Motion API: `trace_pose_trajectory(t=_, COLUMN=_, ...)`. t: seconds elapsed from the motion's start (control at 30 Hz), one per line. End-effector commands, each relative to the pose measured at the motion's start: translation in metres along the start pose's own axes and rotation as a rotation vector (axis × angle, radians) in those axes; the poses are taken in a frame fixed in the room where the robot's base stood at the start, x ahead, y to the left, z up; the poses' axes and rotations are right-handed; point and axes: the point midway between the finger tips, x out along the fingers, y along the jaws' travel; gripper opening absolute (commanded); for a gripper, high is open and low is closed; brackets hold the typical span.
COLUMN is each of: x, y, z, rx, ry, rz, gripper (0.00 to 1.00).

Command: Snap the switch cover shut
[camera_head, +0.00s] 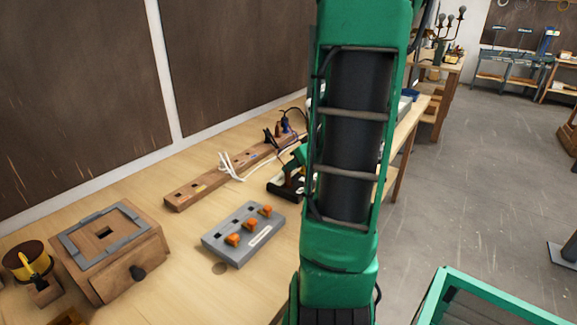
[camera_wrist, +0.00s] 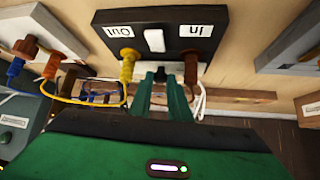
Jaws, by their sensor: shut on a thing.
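The black switch block (camera_wrist: 155,22) lies on the bench, with the labels "Out" and "In" upside down in the wrist view and a white piece (camera_wrist: 155,41) in its middle. A yellow plug (camera_wrist: 127,65) sits at Out and a brown plug (camera_wrist: 191,66) at In. My gripper (camera_wrist: 160,76) is at the block's near edge, its green fingers between the two plugs. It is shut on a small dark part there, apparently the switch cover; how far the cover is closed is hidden. In the head view the block (camera_head: 284,187) shows partly behind my arm.
Left of the block are a grey board (camera_head: 238,246) with orange knobs and a wooden box (camera_head: 122,262). A long wooden strip (camera_head: 190,190) with white cord lies behind. Blue and yellow wires (camera_wrist: 75,99) loop beside the block's left. Grey units flank the block.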

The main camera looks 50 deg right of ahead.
Motion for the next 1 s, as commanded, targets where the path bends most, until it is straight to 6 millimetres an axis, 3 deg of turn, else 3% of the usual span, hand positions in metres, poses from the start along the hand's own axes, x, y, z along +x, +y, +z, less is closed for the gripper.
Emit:
trace_pose_trajectory(t=0.33, x=0.002, y=-0.002, z=0.004, rx=0.004, ry=-0.007, rz=-0.006, gripper=0.00)
trace_pose_trajectory(t=0.37, x=0.002, y=-0.002, z=0.004, rx=0.004, ry=-0.007, rz=-0.006, gripper=0.24)
trace_pose_trajectory(t=0.4, x=0.001, y=-0.002, z=0.003, rx=0.004, ry=-0.006, rz=-0.005, gripper=0.33)
trace_pose_trajectory(t=0.43, x=0.001, y=-0.002, z=0.003, rx=0.004, ry=-0.006, rz=-0.005, gripper=0.36)
trace_pose_trajectory(t=0.77, x=-0.001, y=-0.001, z=0.002, rx=0.002, ry=-0.002, rz=-0.002, gripper=0.36)
trace_pose_trajectory(t=1.0, x=-0.026, y=-0.001, z=0.000, rx=0.000, ry=0.001, rz=0.001, gripper=0.36)
